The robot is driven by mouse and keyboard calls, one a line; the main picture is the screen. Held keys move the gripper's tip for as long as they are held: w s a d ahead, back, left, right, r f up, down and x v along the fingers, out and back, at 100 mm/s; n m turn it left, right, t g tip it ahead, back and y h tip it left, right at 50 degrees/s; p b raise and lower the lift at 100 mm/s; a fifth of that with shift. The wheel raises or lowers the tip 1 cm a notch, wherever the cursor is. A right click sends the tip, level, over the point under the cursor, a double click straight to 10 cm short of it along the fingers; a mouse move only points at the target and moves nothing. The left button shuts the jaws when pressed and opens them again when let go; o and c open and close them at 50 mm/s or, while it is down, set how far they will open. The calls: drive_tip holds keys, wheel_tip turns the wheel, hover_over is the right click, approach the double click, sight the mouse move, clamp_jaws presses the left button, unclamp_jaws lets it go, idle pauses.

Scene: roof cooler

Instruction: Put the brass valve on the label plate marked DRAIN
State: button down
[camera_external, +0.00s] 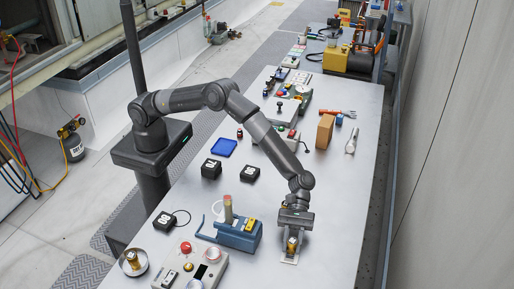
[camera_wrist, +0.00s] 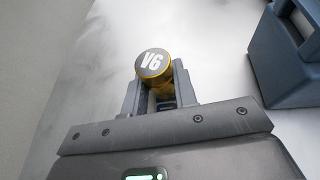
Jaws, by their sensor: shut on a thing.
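The brass valve (camera_external: 292,244) is between the fingers of my gripper (camera_external: 291,241), near the front right of the table. In the wrist view the valve's round cap (camera_wrist: 153,63), marked V6 with a yellow rim, stands between the fingertips (camera_wrist: 157,88), and its brass body is mostly hidden by them. A small pale plate (camera_external: 289,261) shows at the valve's foot; I cannot tell whether the valve touches it or is above it. No word DRAIN is readable on any plate.
A blue tool holder (camera_external: 238,236) stands close left of my gripper. Another brass piece sits in a round dish (camera_external: 123,267) at the far left. Black blocks (camera_external: 211,168), a blue tray (camera_external: 223,148) and a brown block (camera_external: 325,131) stand farther back. The table (camera_external: 335,215) is bare to the right.

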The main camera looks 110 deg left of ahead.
drive_tip(key=c, duration=1.1)
unclamp_jaws()
drive_tip(key=shift+c, duration=0.2)
